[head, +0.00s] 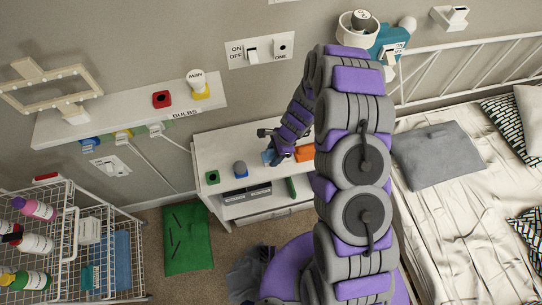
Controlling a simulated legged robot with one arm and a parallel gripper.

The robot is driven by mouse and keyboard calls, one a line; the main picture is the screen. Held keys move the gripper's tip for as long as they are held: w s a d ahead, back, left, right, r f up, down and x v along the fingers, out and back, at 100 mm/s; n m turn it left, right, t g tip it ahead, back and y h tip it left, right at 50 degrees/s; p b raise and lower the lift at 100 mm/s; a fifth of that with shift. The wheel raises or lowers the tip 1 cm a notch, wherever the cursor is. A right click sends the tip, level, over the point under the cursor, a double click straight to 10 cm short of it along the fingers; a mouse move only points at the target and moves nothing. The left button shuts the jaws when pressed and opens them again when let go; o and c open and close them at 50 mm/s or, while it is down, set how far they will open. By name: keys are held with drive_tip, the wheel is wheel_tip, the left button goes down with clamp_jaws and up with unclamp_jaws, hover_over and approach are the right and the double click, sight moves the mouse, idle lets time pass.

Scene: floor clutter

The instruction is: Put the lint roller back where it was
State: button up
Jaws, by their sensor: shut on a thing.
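My arm reaches from the front over a white shelf unit (222,146). My gripper (275,155) is small in the picture, low over the right half of its top. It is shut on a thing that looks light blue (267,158). This may be the lint roller, but it is too small and too covered to be sure. I cannot tell whether it touches the top. An orange object (304,154) lies just right of my gripper, partly hidden by my arm.
A wall shelf (130,113) hangs above left. A wire cart (112,243) stands at left, a bed (455,210) at right. A green mat (188,239) lies on the floor.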

sight(271, 156)
drive_tip(key=shift+w+a, duration=0.4)
drive_tip(key=shift+w, duration=0.25)
wheel_tip(271, 156, down, 4)
drive_tip(key=shift+r+b, duration=0.15)
drive_tip(key=shift+b, duration=0.45)
drive_tip(key=o, duration=1.1)
drive_tip(key=shift+r, duration=0.15)
